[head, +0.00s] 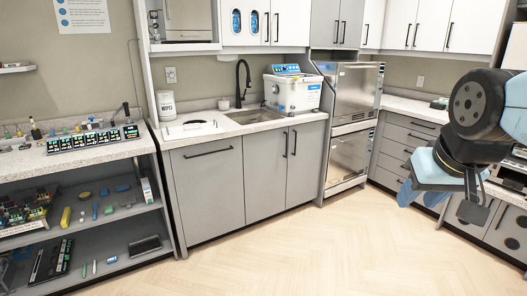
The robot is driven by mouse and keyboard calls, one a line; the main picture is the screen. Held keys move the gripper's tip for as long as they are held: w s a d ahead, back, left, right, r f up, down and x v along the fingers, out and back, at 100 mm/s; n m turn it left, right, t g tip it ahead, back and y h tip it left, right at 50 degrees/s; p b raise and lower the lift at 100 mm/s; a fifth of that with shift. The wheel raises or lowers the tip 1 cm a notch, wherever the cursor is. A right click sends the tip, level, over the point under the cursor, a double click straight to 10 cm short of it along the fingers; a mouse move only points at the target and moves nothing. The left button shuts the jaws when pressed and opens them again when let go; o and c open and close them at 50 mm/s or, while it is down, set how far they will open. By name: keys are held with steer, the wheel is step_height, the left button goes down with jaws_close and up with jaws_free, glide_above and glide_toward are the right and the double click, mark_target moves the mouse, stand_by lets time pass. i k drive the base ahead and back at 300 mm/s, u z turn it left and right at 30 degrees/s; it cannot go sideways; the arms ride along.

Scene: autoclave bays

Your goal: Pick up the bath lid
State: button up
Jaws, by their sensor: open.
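The bath lid appears to be the flat white panel (190,131) with a dark handle on its top. It lies on the speckled counter to the left of the sink. The white bath (300,95), a box with a blue-topped control panel, stands on the counter to the right of the sink. My gripper (474,196) hangs from my arm at the right of the view, open and far from the lid. Its fingers are small and partly hidden by the arm, and nothing shows between them.
A black faucet (242,82) rises behind the sink (254,116). A white canister (166,104) stands behind the lid. Shelves (125,212) with tools stand at the left. Steel autoclaves (353,92) are stacked right of the bath. The wooden floor (300,245) before the cabinets is clear.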

mark_target(195, 130)
steer(key=u, duration=0.15)
steer(key=i, duration=1.25)
steer(key=u, duration=0.35)
steer(key=i, duration=1.15)
steer(key=u, duration=0.4)
steer(key=i, duration=1.5)
steer(key=u, duration=0.2)
